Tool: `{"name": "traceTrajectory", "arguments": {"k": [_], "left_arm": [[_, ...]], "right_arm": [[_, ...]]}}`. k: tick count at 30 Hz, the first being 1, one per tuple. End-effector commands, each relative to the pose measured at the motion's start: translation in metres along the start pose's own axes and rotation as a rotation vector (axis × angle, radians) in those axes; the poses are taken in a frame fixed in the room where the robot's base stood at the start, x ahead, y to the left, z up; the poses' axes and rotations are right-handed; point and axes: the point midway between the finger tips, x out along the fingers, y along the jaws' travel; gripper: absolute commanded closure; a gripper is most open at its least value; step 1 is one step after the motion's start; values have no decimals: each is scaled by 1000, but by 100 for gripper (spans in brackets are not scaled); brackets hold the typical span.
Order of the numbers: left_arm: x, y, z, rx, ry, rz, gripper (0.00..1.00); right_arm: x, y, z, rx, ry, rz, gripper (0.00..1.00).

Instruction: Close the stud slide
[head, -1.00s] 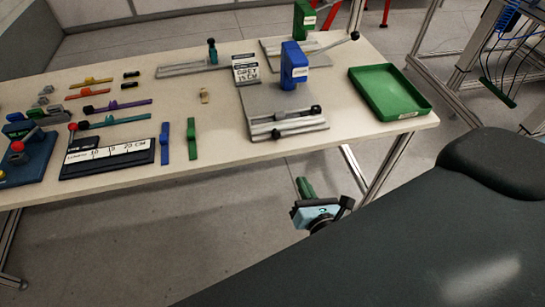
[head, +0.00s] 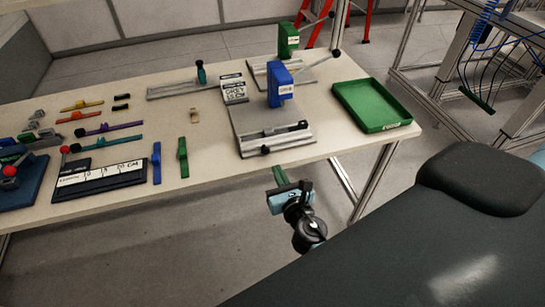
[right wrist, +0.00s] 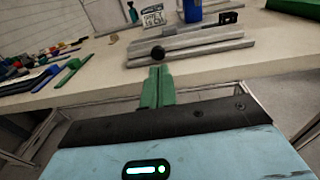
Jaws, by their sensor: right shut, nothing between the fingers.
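A grey slide rail (head: 288,143) runs along the front of a grey base plate (head: 246,118) under a blue press head (head: 280,85). The rail carries a black block (head: 302,125) towards its right and a round black knob (head: 265,150) at its front left. I take this as the stud slide; its exact travel is hard to tell. My right gripper (head: 280,176) is just off the bench's front edge, below the rail, with green fingers shut and empty. In the right wrist view the fingers (right wrist: 158,88) point towards the knob (right wrist: 157,53), apart from it. My left gripper is not in view.
A green tray (head: 405,123) stands right of the press. A green press (head: 288,40) and another rail with a teal post (head: 201,74) stand behind. Coloured strips, a length board (head: 100,181) and small parts lie left. The bench front (head: 225,178) is bare.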

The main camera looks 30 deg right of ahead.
Motion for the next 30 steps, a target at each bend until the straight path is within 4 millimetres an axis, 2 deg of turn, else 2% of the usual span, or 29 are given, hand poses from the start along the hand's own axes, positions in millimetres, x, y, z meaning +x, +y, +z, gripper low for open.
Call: {"name": "traceTrajectory", "arguments": {"k": [1,6,12,27,30], "left_arm": [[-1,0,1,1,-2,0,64],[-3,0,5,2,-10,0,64],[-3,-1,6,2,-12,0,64],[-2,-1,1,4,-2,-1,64],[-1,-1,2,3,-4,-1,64]], "right_arm": [[11,0,2,1,-3,0,100],[37,0,0,2,0,-1,100],[57,0,-1,1,1,0,100],[64,0,-1,1,1,0,100],[72,0,-1,0,0,2,100]]}}
